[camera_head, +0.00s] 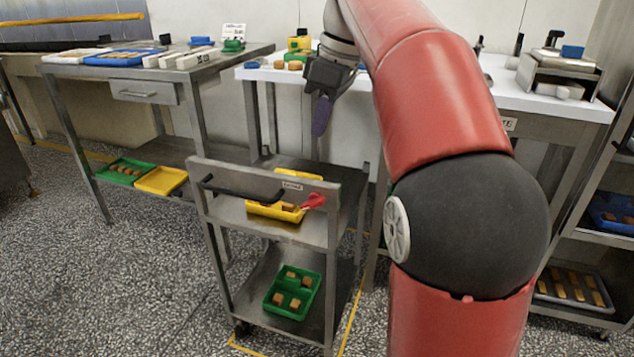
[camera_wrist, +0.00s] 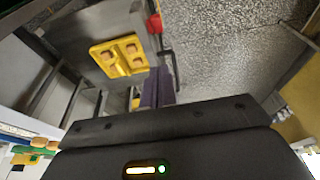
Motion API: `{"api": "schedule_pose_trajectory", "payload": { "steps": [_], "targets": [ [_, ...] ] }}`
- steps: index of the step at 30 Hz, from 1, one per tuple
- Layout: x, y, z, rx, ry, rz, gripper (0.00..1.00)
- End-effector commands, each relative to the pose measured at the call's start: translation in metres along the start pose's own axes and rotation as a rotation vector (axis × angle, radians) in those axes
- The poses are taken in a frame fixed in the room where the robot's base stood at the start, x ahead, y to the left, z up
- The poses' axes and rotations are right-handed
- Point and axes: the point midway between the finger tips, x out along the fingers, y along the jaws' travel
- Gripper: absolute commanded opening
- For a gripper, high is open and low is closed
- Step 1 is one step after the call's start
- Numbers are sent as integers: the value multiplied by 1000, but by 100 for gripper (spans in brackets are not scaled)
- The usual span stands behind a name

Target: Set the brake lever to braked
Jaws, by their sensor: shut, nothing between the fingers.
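The red brake lever (camera_head: 314,201) is on the steel cart (camera_head: 263,183), near the right end of its front panel. A small white label sits on the panel to its left; its text is too small to read surely. The lever shows as a red piece at the top of the wrist view (camera_wrist: 155,23). My gripper (camera_head: 321,117) has purple fingers, shut and empty, pointing down above the cart, higher than and apart from the lever. In the wrist view the shut fingers (camera_wrist: 157,88) show below the yellow tray.
The cart carries a yellow tray (camera_wrist: 95,52) on top and a green tray (camera_head: 276,299) below. A black push handle (camera_head: 240,190) crosses its front. A steel table (camera_head: 100,72) stands left, and a white-topped bench (camera_head: 510,95) behind. Speckled floor is clear at front left.

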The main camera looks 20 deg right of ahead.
Motion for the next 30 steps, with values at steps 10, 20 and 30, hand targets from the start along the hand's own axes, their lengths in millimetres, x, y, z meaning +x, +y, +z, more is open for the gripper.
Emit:
{"api": "schedule_pose_trajectory", "payload": {
  "steps": [10,20,30],
  "targets": [
    [-1,1,-1,-9,0,-1,0],
    [36,0,0,-9,-2,-4,0],
    [106,0,2,-8,-2,-3,0]
  ]
}}
